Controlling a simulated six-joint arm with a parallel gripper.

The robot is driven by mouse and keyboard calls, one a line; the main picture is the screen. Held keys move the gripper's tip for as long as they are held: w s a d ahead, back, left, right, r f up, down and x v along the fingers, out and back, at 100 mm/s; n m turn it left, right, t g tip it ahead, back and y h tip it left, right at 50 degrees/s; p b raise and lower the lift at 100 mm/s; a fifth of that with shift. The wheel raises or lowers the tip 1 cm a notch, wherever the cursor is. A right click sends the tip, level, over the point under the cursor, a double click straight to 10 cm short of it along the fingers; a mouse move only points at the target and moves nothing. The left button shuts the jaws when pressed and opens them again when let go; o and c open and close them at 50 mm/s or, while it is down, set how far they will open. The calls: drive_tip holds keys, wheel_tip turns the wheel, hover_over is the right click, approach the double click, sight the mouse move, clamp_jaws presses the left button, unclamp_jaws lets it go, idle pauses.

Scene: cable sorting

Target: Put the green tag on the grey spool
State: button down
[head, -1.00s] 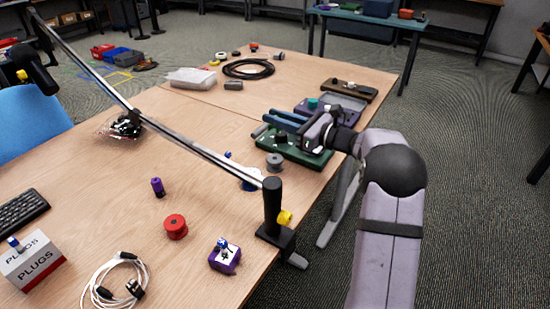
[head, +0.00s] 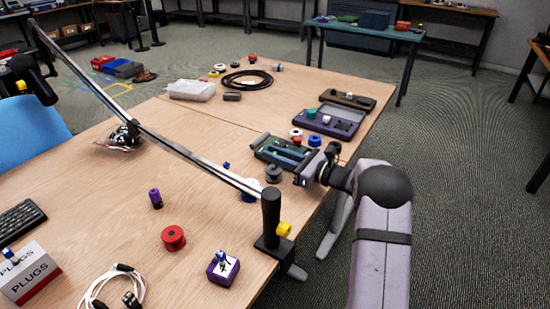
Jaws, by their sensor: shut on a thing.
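I cannot make out the green tag for certain. A small green piece (head: 311,114) sits on the purple tray (head: 347,126) further back, apart from my gripper.
A black post (head: 271,220) with a long slanting rail stands in front of the spool. A red spool (head: 173,238), a purple cylinder (head: 155,199) and a purple-and-white block (head: 223,268) are nearer. White, red and blue pieces lie behind my gripper. The table's middle is mostly clear.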

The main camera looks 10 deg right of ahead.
drive_tip(key=shift+f, duration=0.55)
drive_tip(key=shift+f, duration=0.2)
drive_tip(key=c, duration=1.6)
unclamp_jaws()
drive_tip(key=shift+c, duration=0.2)
drive_tip(key=shift+r, duration=0.1)
drive_tip(key=shift+r, duration=0.15)
drive_tip(key=v, duration=1.2)
